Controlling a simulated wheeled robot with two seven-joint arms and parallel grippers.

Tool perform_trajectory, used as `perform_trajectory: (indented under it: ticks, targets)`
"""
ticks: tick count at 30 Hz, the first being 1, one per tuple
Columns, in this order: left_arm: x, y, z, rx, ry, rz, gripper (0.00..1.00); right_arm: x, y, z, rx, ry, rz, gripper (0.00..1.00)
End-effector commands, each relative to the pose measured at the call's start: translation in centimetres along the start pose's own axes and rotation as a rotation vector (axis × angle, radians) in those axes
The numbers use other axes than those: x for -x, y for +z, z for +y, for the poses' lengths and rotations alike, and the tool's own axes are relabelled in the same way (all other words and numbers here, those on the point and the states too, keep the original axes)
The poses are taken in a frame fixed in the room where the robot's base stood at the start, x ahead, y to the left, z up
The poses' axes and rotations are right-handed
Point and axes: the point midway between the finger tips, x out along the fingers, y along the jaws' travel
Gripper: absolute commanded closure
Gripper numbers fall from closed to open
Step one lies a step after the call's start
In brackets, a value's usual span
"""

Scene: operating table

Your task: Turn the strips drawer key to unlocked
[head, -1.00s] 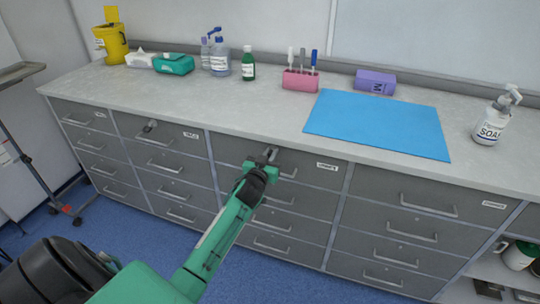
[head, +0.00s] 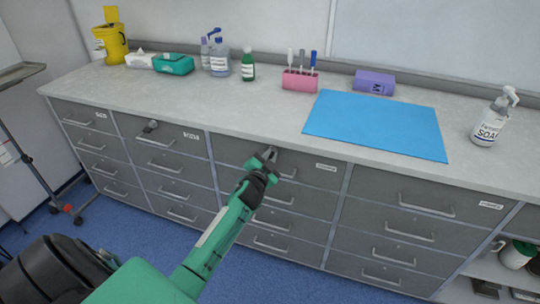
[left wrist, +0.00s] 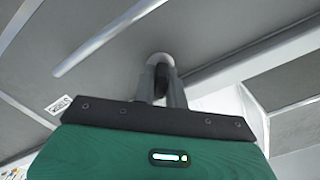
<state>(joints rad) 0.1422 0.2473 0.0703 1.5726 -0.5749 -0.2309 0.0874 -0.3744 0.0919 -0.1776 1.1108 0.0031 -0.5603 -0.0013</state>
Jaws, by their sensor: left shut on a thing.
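The strips drawer (head: 232,150) is the top drawer of the third column, shut, with a small white label (head: 326,167) at its right. My left gripper (head: 268,155) is at the lock near its top edge, above the handle (head: 288,174). In the left wrist view the fingers (left wrist: 161,88) are closed on the dark key (left wrist: 162,73), which sits in a round silver lock (left wrist: 160,58). The fingers hide most of the key, so its exact angle is hard to tell. My right gripper is not in view.
Another key (head: 150,125) sticks out of the top drawer in the second column.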

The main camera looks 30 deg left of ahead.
Motion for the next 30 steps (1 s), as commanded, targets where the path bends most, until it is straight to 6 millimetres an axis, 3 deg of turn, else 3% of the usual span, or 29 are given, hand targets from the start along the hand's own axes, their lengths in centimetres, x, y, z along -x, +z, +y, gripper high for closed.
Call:
perform_trajectory:
  ticks: [18,30]
  targets:
    - [0.0,0.1,0.2,-0.574,0.001,-0.001,1.0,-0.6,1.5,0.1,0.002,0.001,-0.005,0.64]
    - [0.0,0.1,0.2,-0.813,0.001,0.0,1.0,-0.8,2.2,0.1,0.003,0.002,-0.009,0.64]
